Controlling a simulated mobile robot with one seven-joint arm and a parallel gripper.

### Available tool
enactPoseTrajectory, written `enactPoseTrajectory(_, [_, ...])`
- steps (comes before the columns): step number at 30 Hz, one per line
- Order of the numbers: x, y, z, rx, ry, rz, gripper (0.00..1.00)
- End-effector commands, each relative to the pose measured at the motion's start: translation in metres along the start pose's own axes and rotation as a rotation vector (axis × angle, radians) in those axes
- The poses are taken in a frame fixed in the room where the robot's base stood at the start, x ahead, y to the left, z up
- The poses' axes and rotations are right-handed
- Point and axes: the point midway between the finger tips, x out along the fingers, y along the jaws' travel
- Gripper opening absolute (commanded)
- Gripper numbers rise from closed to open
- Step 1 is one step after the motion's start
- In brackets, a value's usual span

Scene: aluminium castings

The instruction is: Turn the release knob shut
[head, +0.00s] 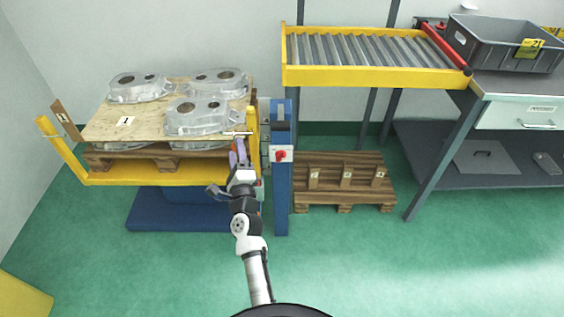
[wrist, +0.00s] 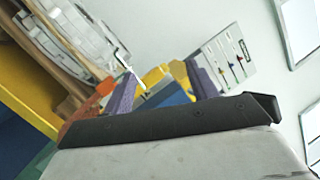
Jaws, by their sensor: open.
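The release knob (head: 281,156) is small and red, on a pale plate on the front of the blue post (head: 282,190). Which way it is turned is too small to tell. My gripper (head: 238,154) is at the right end of the yellow lift platform, left of the knob and apart from it. Its purple fingers also show in the wrist view (wrist: 161,88), open with a gap between them. A blue and yellow part shows behind that gap. I cannot make out the knob in the wrist view.
The yellow platform (head: 150,179) carries a pallet, a plywood sheet (head: 98,130) and several aluminium castings (head: 197,117). Right of the post are a low wooden pallet (head: 345,195), a roller conveyor (head: 365,76) and a bench with a grey crate (head: 500,55).

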Motion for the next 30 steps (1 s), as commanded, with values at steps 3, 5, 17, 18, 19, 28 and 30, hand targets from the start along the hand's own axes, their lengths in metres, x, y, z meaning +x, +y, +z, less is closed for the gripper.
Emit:
enactPoseTrajectory(3, [-0.041,0.051,-0.089,0.194,0.166,0.094,0.58])
enactPoseTrajectory(5, [-0.059,0.066,-0.118,0.270,0.228,0.115,0.58])
enactPoseTrajectory(17, [-0.070,0.092,-0.169,0.394,0.329,0.134,0.58])
enactPoseTrajectory(18, [-0.063,0.093,-0.170,0.394,0.328,0.134,0.58])
enactPoseTrajectory(19, [-0.058,0.094,-0.172,0.394,0.328,0.134,0.58])
enactPoseTrajectory(28, [-0.005,0.106,-0.189,0.392,0.328,0.133,0.58])
enactPoseTrajectory(30, [0.006,0.109,-0.192,0.392,0.328,0.134,0.58])
